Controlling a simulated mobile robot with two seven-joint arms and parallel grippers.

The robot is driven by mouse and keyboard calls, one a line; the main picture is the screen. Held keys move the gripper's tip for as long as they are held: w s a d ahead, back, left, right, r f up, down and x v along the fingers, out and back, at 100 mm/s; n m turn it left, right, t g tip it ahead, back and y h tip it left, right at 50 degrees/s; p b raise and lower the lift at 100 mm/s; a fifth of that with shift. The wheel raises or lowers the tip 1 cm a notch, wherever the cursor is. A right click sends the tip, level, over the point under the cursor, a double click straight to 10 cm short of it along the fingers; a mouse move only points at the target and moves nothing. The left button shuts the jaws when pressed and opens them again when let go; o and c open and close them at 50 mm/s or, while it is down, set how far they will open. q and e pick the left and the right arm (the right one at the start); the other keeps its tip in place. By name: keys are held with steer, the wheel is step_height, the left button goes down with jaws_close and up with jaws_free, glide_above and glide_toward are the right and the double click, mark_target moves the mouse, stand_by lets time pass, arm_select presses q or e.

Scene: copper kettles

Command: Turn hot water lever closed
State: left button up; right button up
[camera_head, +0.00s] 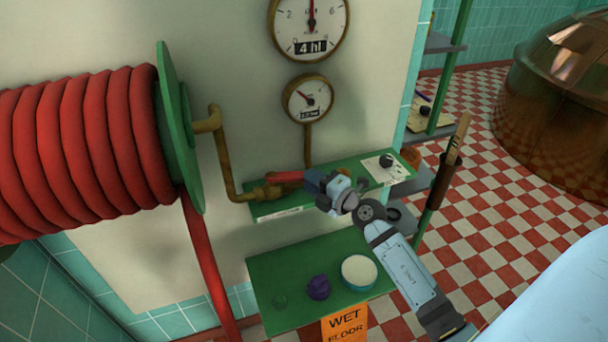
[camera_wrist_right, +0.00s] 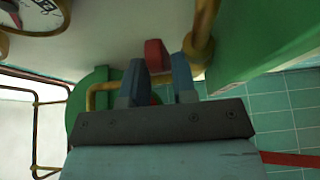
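The hot water lever (camera_head: 284,177) is a red handle on a brass valve (camera_head: 262,191) at the wall, above the upper green shelf. It points right, towards my right gripper (camera_head: 312,183). In the right wrist view the lever's red end (camera_wrist_right: 155,55) shows between the two blue fingers of my right gripper (camera_wrist_right: 160,72). The fingers are apart, with a gap between the lever and the right finger. I cannot tell whether the left finger touches it. My left gripper is not in view.
A brass pipe (camera_head: 222,150) runs from the red hose reel (camera_head: 85,140) to the valve. Two gauges (camera_head: 309,25) hang above. The lower green shelf (camera_head: 270,265) holds a purple object (camera_head: 318,287) and a round pale-topped container (camera_head: 359,271). A long-handled tool (camera_head: 446,165) stands right.

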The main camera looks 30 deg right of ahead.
mark_target(293, 176)
steer(key=shift+x, duration=1.55)
steer(key=shift+c, duration=0.2)
jaws_close()
